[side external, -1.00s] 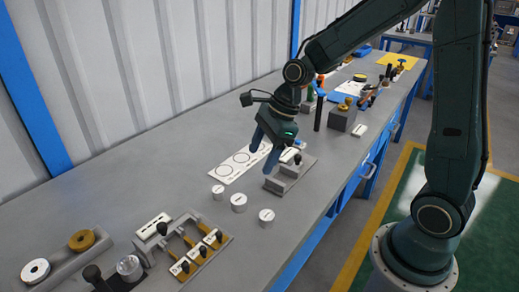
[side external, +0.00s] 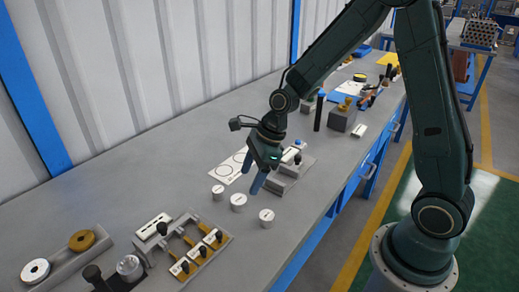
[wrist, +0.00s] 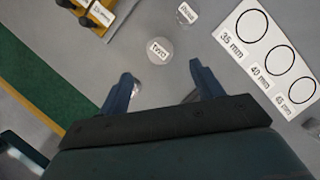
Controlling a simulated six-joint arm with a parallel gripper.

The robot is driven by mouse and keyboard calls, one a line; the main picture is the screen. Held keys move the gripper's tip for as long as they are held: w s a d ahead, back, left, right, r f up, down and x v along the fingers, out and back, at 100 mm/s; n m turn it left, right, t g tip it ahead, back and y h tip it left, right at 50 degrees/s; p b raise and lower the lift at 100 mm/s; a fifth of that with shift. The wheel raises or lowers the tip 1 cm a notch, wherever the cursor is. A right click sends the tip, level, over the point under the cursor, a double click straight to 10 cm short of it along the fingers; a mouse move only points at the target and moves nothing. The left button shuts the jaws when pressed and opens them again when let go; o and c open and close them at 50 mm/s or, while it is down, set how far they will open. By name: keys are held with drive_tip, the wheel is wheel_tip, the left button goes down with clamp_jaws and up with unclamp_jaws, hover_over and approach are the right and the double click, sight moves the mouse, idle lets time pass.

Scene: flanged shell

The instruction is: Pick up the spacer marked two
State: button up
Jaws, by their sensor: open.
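Three small round metal spacers with white labels stand in a row on the grey bench. The middle spacer (side external: 238,202), also in the wrist view (wrist: 160,50), has a label that seems to read TWO upside down. Another spacer (side external: 217,192) is at its left, and its label (wrist: 187,13) is too small to read. The third spacer (side external: 266,217) is partly hidden by a finger in the wrist view (wrist: 134,88). My gripper (side external: 262,181) is open and empty, above the bench near the row. Its fingertips (wrist: 161,72) are either side of the middle spacer's line.
A white card with printed circles (wrist: 252,62) lies beside the spacers. A grey stepped block (side external: 290,175) stands close to my gripper on its right. A fixture with brass parts (side external: 190,240) is at the front. Bare bench lies left of the row.

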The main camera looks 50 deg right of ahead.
sight(241, 199)
drive_tip(key=shift+x, duration=1.4)
drive_tip(key=shift+f, duration=0.15)
drive_tip(key=shift+x, duration=2.45)
drive_tip(key=shift+c, duration=0.5)
drive_tip(key=c, duration=1)
